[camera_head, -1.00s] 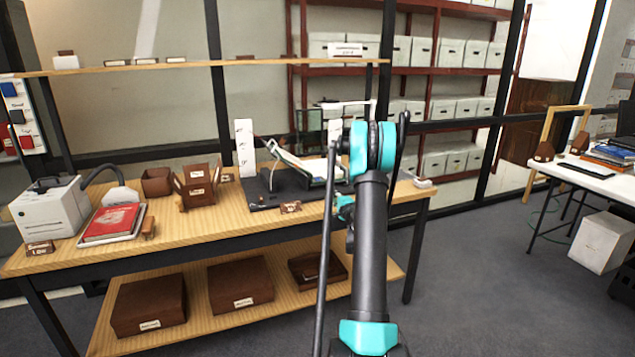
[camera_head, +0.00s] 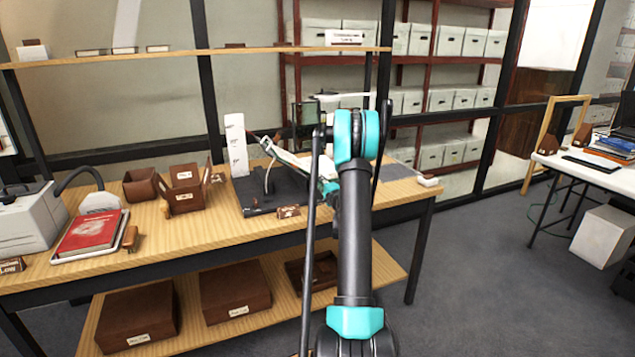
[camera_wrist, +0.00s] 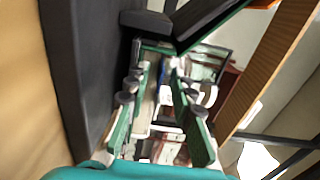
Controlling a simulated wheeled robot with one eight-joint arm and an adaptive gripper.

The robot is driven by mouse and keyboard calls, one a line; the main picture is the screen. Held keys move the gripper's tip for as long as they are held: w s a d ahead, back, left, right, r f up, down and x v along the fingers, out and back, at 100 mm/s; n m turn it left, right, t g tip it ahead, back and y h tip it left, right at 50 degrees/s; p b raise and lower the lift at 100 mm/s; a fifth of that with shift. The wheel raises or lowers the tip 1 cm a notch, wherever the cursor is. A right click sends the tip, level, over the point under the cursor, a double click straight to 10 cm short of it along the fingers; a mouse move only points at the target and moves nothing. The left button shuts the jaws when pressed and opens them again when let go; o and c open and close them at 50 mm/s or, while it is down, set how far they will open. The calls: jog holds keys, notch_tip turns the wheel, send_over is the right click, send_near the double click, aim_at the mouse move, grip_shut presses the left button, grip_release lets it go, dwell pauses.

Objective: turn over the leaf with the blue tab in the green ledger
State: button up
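A dark cradle (camera_head: 283,190) stands on the wooden table, with a pale tilted leaf or cover edged in green (camera_head: 287,153) above it. I take this to be the green ledger; my arm hides its right part. In the wrist view a dark panel with a green edge (camera_wrist: 212,22) lies just beyond my fingertips.
A white upright card (camera_head: 237,145) stands behind the cradle. Brown boxes (camera_head: 184,190), a red book (camera_head: 90,232) and a grey machine (camera_head: 28,222) stand to the left. A shelf (camera_head: 180,57) runs above the table.

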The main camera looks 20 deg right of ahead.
grip_shut()
